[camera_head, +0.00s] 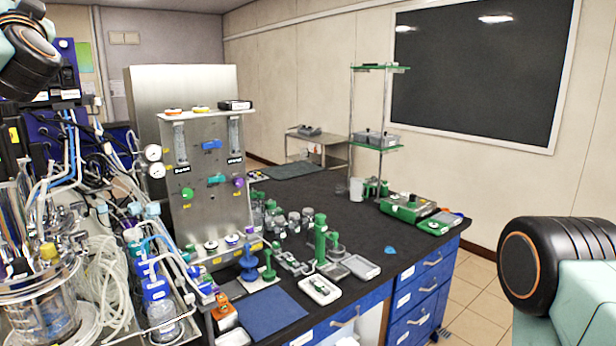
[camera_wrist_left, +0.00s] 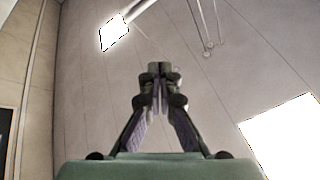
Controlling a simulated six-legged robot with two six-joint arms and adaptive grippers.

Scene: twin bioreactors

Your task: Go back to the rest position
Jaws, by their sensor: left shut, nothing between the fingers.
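My left gripper (camera_wrist_left: 160,88) shows in the left wrist view. Its fingers meet at the tips with nothing between them, and it points up towards the ceiling and wall. In the head view only a dark, rounded part of my left arm shows at the top left corner; the left gripper itself is out of that picture. At the right edge of the head view a dark, rounded joint and a pale green link of my right arm show. My right gripper is in neither view.
A black-topped bench (camera_head: 300,190) with blue drawers (camera_head: 424,282) carries several small green and grey devices. A steel panel (camera_head: 205,170) with gauges stands on it. A glass bioreactor vessel (camera_head: 45,310) with tubing is at left. Tiled floor (camera_head: 478,290) is clear at right.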

